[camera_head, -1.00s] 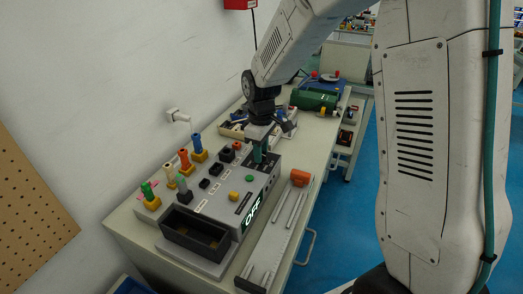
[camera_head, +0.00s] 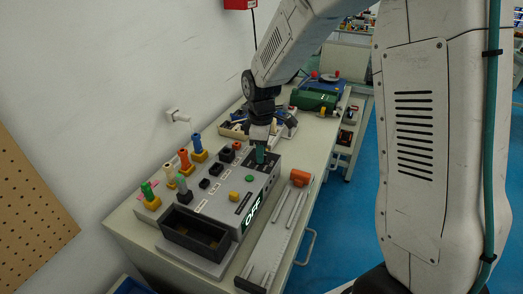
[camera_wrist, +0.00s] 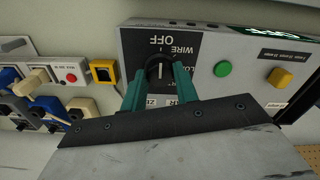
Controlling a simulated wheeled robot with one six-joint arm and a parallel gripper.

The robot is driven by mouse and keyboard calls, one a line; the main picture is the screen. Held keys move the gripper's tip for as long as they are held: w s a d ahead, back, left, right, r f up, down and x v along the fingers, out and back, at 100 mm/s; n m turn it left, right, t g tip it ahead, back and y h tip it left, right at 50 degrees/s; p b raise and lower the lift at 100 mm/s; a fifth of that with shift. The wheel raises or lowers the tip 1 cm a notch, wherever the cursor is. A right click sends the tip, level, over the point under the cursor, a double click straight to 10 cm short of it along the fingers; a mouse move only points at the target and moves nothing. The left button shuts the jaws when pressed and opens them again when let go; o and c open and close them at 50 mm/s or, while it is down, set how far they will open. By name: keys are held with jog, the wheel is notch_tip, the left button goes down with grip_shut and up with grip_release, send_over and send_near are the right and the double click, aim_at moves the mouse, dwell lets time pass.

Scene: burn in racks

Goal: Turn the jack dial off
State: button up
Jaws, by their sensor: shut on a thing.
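The jack dial (camera_wrist: 159,68) is a round black knob with a white pointer line, on a dark label plate of the grey panel box. In the wrist view the line runs about straight toward the printed word OFF (camera_wrist: 162,40). My gripper (camera_wrist: 160,80) has its teal fingers shut on the dial, one on each side. In the head view my gripper (camera_head: 261,155) reaches down onto the far right part of the box (camera_head: 212,203), and hides most of the dial. A lit display (camera_head: 252,212) on the box's front reads OFF.
A green button (camera_wrist: 222,69) and a yellow button (camera_wrist: 279,77) sit beside the dial. Several coloured plugs (camera_head: 184,159) stand along the box's wall side. An orange block (camera_head: 299,178) and a rail fixture lie in front. A green cylinder (camera_head: 315,99) lies farther back.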

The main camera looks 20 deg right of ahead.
jog(key=o, duration=1)
notch_tip(320, 180, up, 8)
jog(key=shift+f, duration=0.1)
jog(key=shift+m, duration=0.4)
jog(key=s+d+r+m, duration=0.1)
jog(key=s+r+m, duration=0.2)
jog(key=s, duration=0.7)
jog(key=s+d+r+m, duration=0.1)
jog(key=s+r+m, duration=0.2)
jog(key=s, duration=0.7)
jog(key=s+d+r+m+t, duration=0.1)
jog(key=s+r+m, duration=0.2)
jog(key=s, duration=0.7)
jog(key=shift+s+d+m, duration=0.2)
jog(key=shift+m, duration=0.4)
jog(key=shift+s+d+m, duration=0.15)
jog(key=shift+s+m, duration=0.05)
jog(key=shift+m, duration=0.4)
